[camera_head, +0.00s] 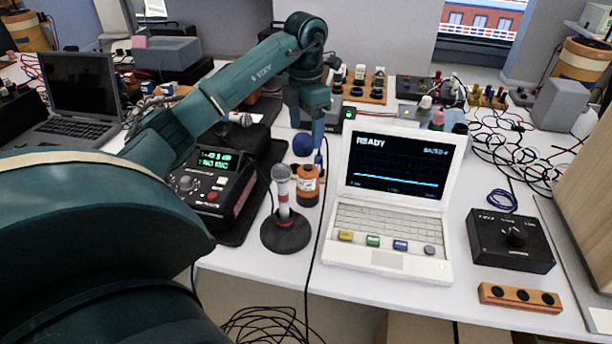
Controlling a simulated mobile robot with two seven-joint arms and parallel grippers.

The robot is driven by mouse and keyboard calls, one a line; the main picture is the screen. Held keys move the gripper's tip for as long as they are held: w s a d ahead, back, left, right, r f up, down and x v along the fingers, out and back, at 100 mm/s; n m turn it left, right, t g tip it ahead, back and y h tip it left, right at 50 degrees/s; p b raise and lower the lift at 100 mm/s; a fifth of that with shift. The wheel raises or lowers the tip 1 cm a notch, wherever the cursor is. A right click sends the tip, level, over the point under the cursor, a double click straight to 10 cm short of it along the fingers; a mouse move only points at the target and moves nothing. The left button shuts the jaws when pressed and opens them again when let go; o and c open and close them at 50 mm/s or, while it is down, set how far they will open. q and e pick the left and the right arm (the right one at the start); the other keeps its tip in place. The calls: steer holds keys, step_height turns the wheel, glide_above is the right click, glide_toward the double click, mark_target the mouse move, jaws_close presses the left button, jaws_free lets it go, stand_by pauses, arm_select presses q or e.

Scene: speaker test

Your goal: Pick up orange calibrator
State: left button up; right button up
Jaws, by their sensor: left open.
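My left gripper (307,132) points down from my teal arm, behind and above the calibrator in the picture. Its blue fingers are apart and it holds nothing. A dark blue ball (303,145) shows between the fingertips and the calibrator; I cannot tell whether it touches either. My right gripper is out of view.
A white laptop (388,218) reading READY stands right of the calibrator. A black meter with a green display (212,183) stands left. Loose cables run near the calibrator.

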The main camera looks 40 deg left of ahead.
mark_target(308, 167)
arm_select(q)
step_height(308, 167, down, 6)
steer(key=shift+s+d+f, duration=0.1)
steer(key=shift+d+f, duration=0.25)
steer(key=shift+f, duration=2.95)
steer(key=shift+r, duration=0.1)
steer(key=c, duration=1.3)
steer(key=shift+o, duration=0.2)
